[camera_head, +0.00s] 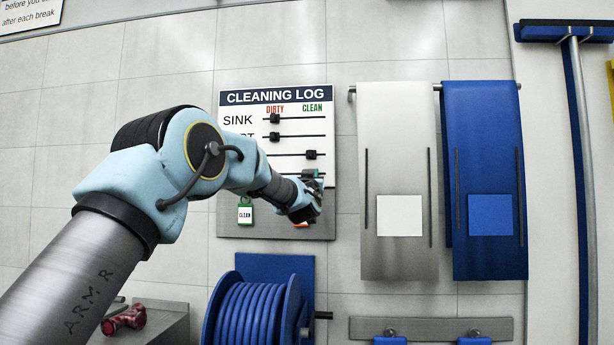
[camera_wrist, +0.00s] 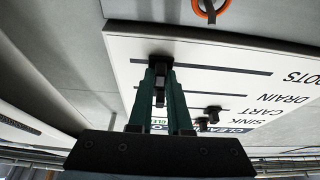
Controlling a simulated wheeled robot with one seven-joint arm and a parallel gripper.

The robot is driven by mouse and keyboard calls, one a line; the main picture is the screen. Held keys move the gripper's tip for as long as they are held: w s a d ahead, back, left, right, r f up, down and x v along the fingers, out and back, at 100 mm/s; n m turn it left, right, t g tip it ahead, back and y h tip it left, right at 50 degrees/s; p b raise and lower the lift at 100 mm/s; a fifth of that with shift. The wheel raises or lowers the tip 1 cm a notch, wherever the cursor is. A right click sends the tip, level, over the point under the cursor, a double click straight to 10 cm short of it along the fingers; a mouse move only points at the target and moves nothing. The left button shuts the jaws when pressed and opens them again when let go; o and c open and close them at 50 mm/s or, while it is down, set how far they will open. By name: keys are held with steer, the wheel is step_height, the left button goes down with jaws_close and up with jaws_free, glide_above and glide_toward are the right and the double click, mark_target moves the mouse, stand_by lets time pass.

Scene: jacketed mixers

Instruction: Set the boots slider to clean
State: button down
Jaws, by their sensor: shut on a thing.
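The cleaning log board (camera_head: 275,97) hangs on the wall with DIRTY and CLEAN columns and a row of slider tracks. My gripper (camera_head: 312,178) is at the board's lower right, over the boots row, on the CLEAN side. In the wrist view, where the board shows upside down, my gripper (camera_wrist: 160,74) is shut on the dark boots slider (camera_wrist: 160,59), near the track end away from the BOOTS label. The fingers partly hide the slider. In the head view my arm and gripper hide the boots label and knob.
The sink slider (camera_head: 275,118) and cart slider (camera_head: 275,136) are under DIRTY; the drain slider (camera_head: 311,155) is under CLEAN. A green tag (camera_head: 245,214) hangs below the board. A blue hose reel (camera_head: 250,312) is below; white (camera_head: 392,120) and blue aprons (camera_head: 482,130) hang right.

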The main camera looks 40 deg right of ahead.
steer(key=c, duration=0.8)
jaws_free()
steer(key=shift+s+d, duration=0.15)
steer(key=shift+d, duration=0.05)
steer(key=shift+c, duration=0.2)
steer(key=b+v, duration=0.5)
steer(key=v, duration=0.5)
steer(key=shift+s+a, duration=0.3)
steer(key=shift+f, duration=0.1)
